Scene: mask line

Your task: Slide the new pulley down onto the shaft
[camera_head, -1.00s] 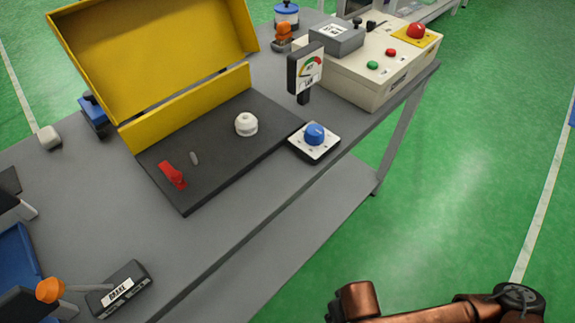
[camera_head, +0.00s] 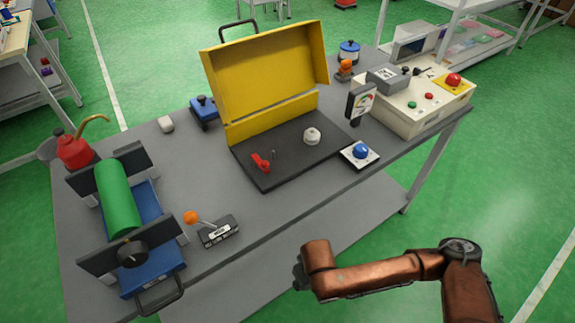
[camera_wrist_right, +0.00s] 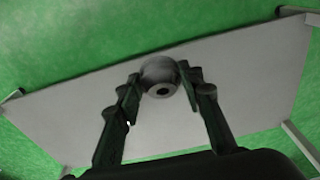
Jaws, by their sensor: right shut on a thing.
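In the right wrist view, a round grey pulley (camera_wrist_right: 158,70) with a dark centre hole sits between the fingertips of my right gripper (camera_wrist_right: 161,82), which is shut on it. Behind them is a grey flat surface with green floor around it. In the head view, a short grey pin (camera_head: 274,154), possibly the shaft, stands on the dark plate (camera_head: 290,165) beside a red lever (camera_head: 260,163). A white pulley-like part (camera_head: 312,136) sits farther right on that plate. My copper arm (camera_head: 375,275) is in front of the table; its gripper is not clearly visible there. My left gripper is not in view.
A raised yellow cover (camera_head: 262,75) stands behind the plate. A blue-knobbed box (camera_head: 360,153) and a gauge (camera_head: 361,100) stand right of it. A control box (camera_head: 415,105) is farther right. An orange-knobbed lever (camera_head: 218,231) and a green roller (camera_head: 118,200) are left.

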